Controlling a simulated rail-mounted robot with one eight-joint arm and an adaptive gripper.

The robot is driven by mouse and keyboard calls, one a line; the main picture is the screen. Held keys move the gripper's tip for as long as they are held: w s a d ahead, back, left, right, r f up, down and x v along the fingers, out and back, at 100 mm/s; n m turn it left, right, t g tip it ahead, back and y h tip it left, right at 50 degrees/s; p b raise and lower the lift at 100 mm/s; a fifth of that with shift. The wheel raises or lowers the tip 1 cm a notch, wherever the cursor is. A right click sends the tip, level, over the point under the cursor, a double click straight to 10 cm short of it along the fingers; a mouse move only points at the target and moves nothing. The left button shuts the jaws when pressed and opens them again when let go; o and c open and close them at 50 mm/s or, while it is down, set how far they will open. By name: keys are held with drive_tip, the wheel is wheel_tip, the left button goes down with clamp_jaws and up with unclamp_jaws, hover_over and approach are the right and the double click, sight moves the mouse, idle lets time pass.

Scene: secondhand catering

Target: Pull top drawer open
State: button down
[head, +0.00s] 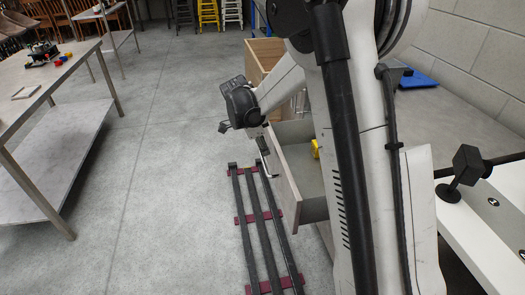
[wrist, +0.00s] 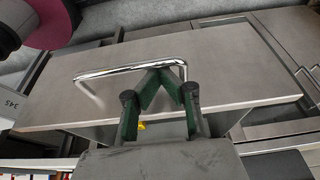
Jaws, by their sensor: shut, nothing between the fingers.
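A grey drawer stands pulled out in the head view, its front panel (head: 284,183) facing left and its inside (head: 305,165) visible from above. A small yellow thing (head: 315,148) lies in it. The same drawer front (wrist: 230,65) fills the middle of the wrist view, with a chrome bar handle (wrist: 110,73). My gripper (wrist: 158,76) is shut and empty, its green fingertips at the right part of the handle. I cannot tell whether they touch it. In the head view my gripper (head: 263,148) is small, beside the drawer front. My arm hides much of the cabinet.
Dark rails with red crosspieces (head: 245,219) lie on the floor left of the drawer. A wooden open box or drawer (head: 257,70) stands behind. A steel table (head: 60,75) is at left. The floor between is clear.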

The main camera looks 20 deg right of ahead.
drive_tip(key=shift+a, duration=0.1)
drive_tip(key=shift+r, duration=0.1)
idle(0.3)
drive_tip(key=s+p+v, duration=0.1)
drive_tip(key=p+v, duration=0.4)
drive_tip(key=v, duration=0.5)
drive_tip(key=s+r+n+t+y, duration=0.1)
drive_tip(key=s+r+n+t, duration=0.1)
drive_tip(key=s+r+n, duration=0.5)
drive_tip(key=s+a+r+n+t+y, duration=0.1)
drive_tip(key=s+a+n+t, duration=0.1)
drive_tip(key=s+n, duration=0.4)
drive_tip(key=s+a+r+n+t+y, duration=0.1)
drive_tip(key=s+n, duration=0.6)
drive_tip(key=s, duration=0.9)
drive_tip(key=shift+a+r+t+y, duration=0.4)
drive_tip(key=shift+r+t+y, duration=0.3)
drive_tip(key=shift+t, duration=0.7)
